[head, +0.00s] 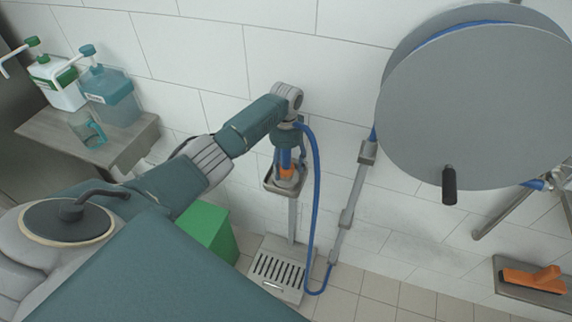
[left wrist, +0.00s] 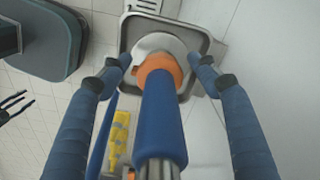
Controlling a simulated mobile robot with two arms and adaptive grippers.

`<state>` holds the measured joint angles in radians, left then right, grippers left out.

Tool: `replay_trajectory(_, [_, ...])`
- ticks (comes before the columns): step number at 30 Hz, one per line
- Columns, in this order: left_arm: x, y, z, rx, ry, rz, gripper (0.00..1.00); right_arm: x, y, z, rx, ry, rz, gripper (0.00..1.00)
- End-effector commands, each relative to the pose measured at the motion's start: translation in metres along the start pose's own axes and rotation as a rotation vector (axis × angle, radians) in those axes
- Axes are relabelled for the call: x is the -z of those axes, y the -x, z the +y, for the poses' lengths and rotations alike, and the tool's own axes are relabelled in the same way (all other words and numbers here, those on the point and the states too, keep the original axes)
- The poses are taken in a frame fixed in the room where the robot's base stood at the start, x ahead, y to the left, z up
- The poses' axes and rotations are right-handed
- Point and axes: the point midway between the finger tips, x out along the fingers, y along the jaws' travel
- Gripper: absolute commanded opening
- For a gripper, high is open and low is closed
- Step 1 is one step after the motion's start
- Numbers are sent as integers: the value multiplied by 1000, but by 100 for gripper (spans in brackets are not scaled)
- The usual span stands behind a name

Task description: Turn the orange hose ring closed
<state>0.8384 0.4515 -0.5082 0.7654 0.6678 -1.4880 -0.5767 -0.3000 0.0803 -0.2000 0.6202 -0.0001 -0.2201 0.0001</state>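The orange hose ring (left wrist: 158,70) sits around the end of a blue hose piece (left wrist: 163,120) in the left wrist view, with a pale round part beyond it. In the head view the ring (head: 288,173) shows small, below my left wrist. My left gripper (left wrist: 161,64) is open. Its two blue fingers stand on either side of the ring, with a visible gap on each side. In the head view the left gripper (head: 287,158) points down over the ring, its fingers partly hidden by the wrist.
A grey holder tray (head: 270,184) lies around the hose end, close to the wall. A blue hose (head: 315,200) loops down beside it. A large grey reel (head: 475,105) hangs at the right. A grated box (head: 278,268) and a green box (head: 207,233) stand below.

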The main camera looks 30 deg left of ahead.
Motion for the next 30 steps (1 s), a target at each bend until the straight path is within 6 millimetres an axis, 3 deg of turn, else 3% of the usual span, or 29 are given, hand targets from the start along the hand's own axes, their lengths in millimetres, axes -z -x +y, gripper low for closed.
replay_trajectory(7, [0, 2, 0, 1, 0, 0, 61, -1, 0, 1, -1, 1, -1, 48])
replay_trajectory(11, [1, 13, -1, 1, 0, 2, 61, -1, 0, 1, -1, 1, -1, 48])
replay_trajectory(21, [1, 84, -1, 2, -1, 3, 61, 0, 0, 0, 0, 0, 0, 48])
replay_trajectory(30, [0, 118, 0, 0, 1, 0, 61, 0, 0, 0, 0, 0, 0, 48])
